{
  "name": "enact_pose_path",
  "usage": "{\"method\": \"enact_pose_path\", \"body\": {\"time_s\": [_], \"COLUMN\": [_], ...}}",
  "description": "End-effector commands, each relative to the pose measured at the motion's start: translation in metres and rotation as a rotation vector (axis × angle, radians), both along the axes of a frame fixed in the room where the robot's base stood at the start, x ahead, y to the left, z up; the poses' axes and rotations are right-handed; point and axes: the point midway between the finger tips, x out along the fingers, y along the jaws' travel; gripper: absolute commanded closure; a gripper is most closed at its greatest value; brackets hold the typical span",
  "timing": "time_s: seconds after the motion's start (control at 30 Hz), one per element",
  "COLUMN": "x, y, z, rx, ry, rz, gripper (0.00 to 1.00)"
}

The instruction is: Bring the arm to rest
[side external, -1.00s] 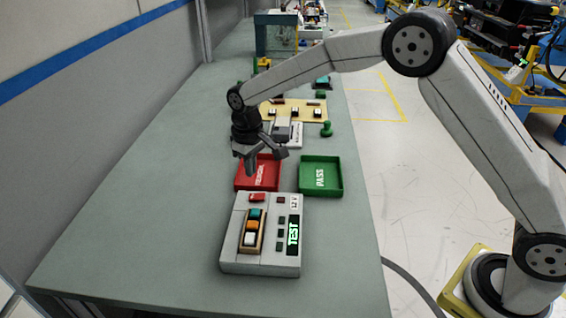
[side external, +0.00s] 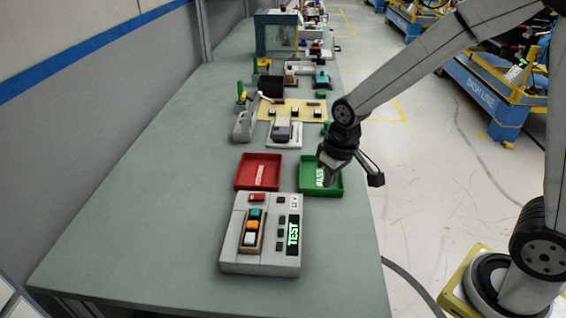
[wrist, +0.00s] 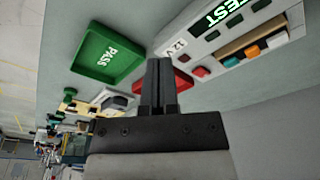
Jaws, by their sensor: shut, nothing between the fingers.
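My gripper (side external: 330,181) hangs over the green PASS tray (side external: 336,189) in the side external view and hides part of it. In the wrist view the gripper (wrist: 159,66) is shut and empty, its dark fingers side by side. The PASS tray also shows in the wrist view (wrist: 125,70), left of the fingers. The red tray (side external: 258,185) lies left of the green one and is partly hidden behind my fingers in the wrist view (wrist: 177,83).
A grey test box (side external: 236,254) with a lit TEST display and coloured blocks stands at the front of the bench. Behind the trays are a white fixture (side external: 285,138), a yellow board (side external: 262,111) and several stations. The bench (side external: 130,215) is clear at left.

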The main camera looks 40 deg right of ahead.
Motion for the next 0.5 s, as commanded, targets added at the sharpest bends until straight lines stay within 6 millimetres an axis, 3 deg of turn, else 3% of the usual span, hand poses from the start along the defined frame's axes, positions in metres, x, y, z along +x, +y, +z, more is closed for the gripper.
{"method": "enact_pose_path", "body": {"time_s": [0.1, 0.3, 0.5], "x": [-0.030, -0.070, -0.089], "y": [-0.010, -0.020, -0.024], "z": [-0.002, -0.008, -0.011], "rx": [0.002, 0.004, 0.005], "ry": [-0.023, -0.053, -0.067], "rz": [-0.027, -0.062, -0.077], "gripper": [1.00, 1.00, 1.00]}}
